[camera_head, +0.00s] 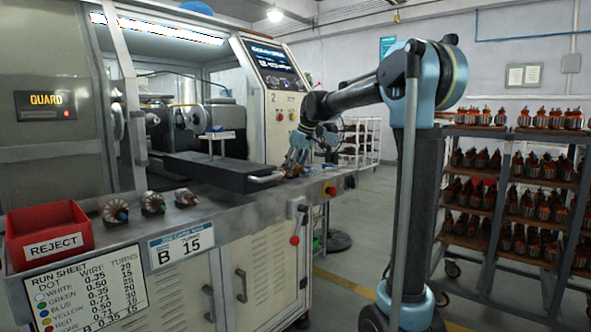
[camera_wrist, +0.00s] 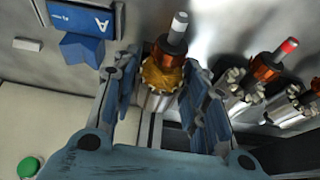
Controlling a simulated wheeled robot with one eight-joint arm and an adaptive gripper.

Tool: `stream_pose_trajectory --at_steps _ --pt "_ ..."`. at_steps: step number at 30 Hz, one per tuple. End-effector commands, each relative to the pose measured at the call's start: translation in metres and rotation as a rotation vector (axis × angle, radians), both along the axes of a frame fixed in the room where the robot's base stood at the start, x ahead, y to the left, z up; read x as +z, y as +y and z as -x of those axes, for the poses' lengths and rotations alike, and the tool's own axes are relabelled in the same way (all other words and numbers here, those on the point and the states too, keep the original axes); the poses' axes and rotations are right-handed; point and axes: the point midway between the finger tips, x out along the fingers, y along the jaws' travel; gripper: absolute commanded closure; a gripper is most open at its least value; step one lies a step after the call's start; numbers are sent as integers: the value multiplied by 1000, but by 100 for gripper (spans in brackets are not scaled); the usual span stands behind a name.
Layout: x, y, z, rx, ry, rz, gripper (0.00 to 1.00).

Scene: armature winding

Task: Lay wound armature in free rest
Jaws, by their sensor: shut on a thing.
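My gripper (camera_wrist: 162,90) is shut on an armature (camera_wrist: 160,72) with gold-coloured wire, a slotted grey core and a white-tipped shaft. The fingers stand on either side of it in the wrist view. In the head view my gripper (camera_head: 298,158) is low over the right part of the machine's front ledge; the held armature is too small to make out there. A blue block (camera_wrist: 82,50) lies beside a blue plate marked A (camera_wrist: 80,18), left of the gripper in the wrist view. I cannot tell whether it is a rest.
Armatures stand to the right in the wrist view, one red-tipped (camera_wrist: 265,72). Three armatures (camera_head: 153,204) lie on the ledge's left part, near the red REJECT bin (camera_head: 48,236). A dark tray (camera_head: 220,172) lies behind the ledge. Loaded racks (camera_head: 515,190) stand at right.

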Motion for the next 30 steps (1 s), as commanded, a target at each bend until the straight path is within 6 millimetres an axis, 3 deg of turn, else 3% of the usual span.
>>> stream_pose_trajectory --at_steps 19,20,22,23,30 --pt "-5 0 0 0 0 0 95" --pt "-5 0 0 0 0 0 57" --pt "-5 0 0 0 0 0 42" --pt "-5 0 0 0 0 0 36" --pt "-5 0 0 0 0 0 36"
